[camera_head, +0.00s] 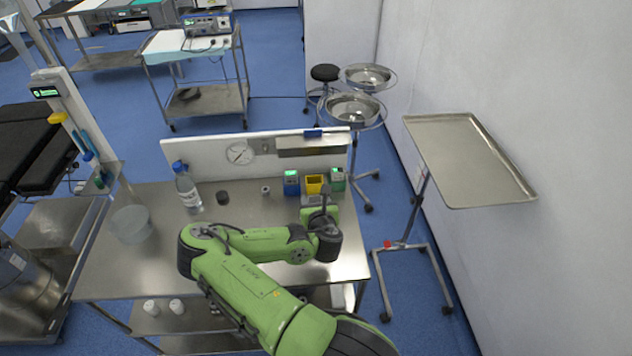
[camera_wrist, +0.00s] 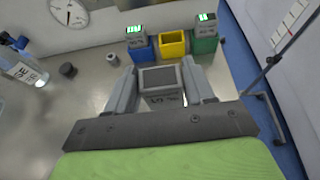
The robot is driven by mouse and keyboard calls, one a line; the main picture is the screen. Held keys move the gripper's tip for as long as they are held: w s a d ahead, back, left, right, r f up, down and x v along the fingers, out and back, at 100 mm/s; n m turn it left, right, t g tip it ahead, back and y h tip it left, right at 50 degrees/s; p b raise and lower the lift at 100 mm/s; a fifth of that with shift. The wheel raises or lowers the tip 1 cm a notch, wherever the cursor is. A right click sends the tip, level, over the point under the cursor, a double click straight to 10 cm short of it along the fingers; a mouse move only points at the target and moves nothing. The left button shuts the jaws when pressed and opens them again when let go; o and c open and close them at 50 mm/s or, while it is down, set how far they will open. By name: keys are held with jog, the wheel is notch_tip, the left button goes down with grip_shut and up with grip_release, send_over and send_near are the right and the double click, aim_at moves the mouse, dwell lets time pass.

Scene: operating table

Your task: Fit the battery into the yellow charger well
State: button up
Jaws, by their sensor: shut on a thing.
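The yellow charger well (camera_head: 314,184) stands at the back right of the steel table, between a blue and a green one. In the wrist view the yellow well (camera_wrist: 172,45) looks empty, its opening facing up. My gripper (camera_wrist: 159,74) is shut on the battery (camera_wrist: 160,80), a grey block with a dark top and a printed label. The battery is between both fingers, in front of the yellow well and apart from it in the picture. In the head view my gripper (camera_head: 322,203) is just in front of the wells; the battery is hard to make out there.
The blue charger (camera_head: 291,183) and green charger (camera_head: 337,180) flank the yellow well closely, each with a lit display. A bottle (camera_head: 187,188), a dark round piece (camera_head: 222,198) and a small cylinder (camera_head: 265,190) stand left. A low back panel (camera_head: 205,160) rises behind.

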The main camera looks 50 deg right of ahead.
jog(key=w+d+p, duration=0.2)
jog(key=w+d, duration=1.1)
jog(key=shift+h, duration=0.3)
notch_tip(320, 180, down, 7)
jog(key=shift+r+b, duration=0.15)
jog(key=shift+b, duration=0.75)
jog(key=o, duration=1.2)
jog(key=shift+f, duration=0.2)
jog(key=shift+r, duration=0.1)
